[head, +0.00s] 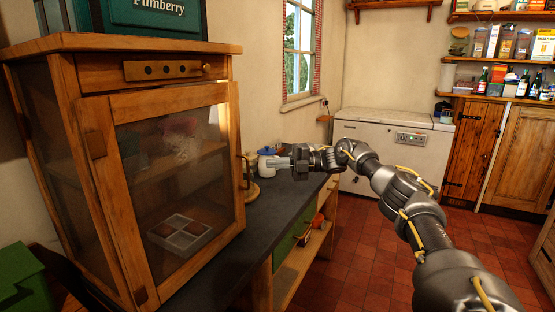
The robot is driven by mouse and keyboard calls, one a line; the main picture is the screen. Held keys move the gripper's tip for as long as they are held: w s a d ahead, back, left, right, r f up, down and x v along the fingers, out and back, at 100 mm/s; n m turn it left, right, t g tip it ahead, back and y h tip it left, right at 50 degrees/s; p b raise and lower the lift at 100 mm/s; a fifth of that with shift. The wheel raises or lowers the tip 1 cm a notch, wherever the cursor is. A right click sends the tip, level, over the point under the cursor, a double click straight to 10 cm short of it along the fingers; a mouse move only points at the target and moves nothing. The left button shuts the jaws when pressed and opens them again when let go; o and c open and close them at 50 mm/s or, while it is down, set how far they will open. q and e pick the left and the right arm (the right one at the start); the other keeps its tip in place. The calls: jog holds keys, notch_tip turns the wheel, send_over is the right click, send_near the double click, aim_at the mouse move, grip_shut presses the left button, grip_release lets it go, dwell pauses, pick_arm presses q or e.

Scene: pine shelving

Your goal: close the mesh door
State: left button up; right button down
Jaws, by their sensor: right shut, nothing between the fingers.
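The mesh door (106,190) is a wooden frame with dark see-through mesh on the front of a pine cabinet (62,120) at the left. My right gripper (270,163) is shut and empty, pointing left, a little right of the handle. It looks apart from the door, though the depth is hard to judge. My left gripper is out of view.
A white tray (203,237) with compartments shows through the mesh. A white-and-blue pot (265,164) stands behind my right gripper on the dark worktop (215,268). A green box (150,18) sits on the cabinet. A white chest freezer (365,130) stands behind; red floor tiles are clear at right.

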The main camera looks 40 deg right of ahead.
jog(key=shift+w+d, duration=1.05)
jog(key=shift+d, duration=0.15)
